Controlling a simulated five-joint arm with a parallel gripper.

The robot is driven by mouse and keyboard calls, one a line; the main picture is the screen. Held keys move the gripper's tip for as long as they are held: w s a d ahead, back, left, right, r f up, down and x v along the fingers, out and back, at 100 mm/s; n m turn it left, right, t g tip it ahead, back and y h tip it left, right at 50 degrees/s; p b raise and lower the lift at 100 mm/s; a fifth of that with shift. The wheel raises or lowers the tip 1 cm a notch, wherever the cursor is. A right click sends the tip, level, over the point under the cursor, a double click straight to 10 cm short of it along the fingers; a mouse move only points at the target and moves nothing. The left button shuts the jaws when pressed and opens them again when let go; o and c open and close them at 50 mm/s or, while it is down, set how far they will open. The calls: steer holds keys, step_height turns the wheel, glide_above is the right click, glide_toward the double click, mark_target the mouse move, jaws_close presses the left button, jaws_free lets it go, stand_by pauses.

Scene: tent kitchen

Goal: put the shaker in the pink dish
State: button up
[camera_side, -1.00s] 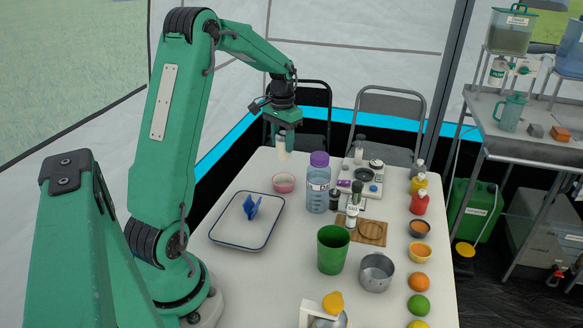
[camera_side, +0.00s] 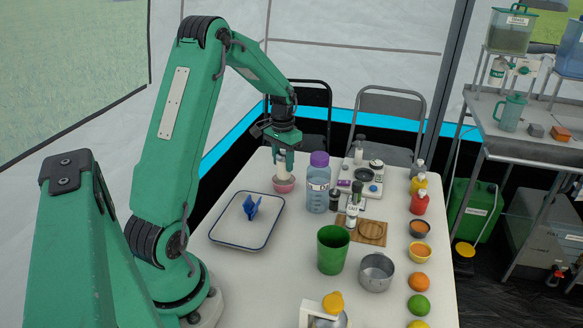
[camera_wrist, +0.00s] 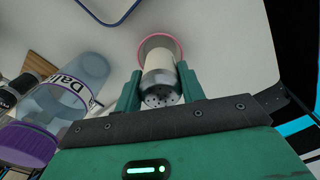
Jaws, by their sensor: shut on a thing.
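The shaker (camera_side: 282,171) is pale with a perforated metal top. My gripper (camera_side: 284,158) is shut on its upper part and holds it upright at the pink dish (camera_side: 284,185). In the wrist view the shaker (camera_wrist: 161,82) sits between the two green fingers (camera_wrist: 160,92), its holed top facing the camera. The pink rim of the dish (camera_wrist: 147,39) shows around the shaker's far end. The shaker's lower end is over or inside the dish; I cannot tell whether it touches the bottom.
A water bottle with a purple cap (camera_side: 318,183) stands close to the right of the dish. A white tray (camera_side: 232,228) with a blue item (camera_side: 251,206) lies in front. A green cup (camera_side: 333,250) and metal pot (camera_side: 376,272) stand nearer the front.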

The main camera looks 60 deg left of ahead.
mark_target(283, 169)
steer(key=shift+f, duration=1.7)
steer(key=shift+f, duration=0.1)
steer(key=o, duration=1)
step_height(283, 169, up, 12)
steer(key=shift+r, duration=0.15)
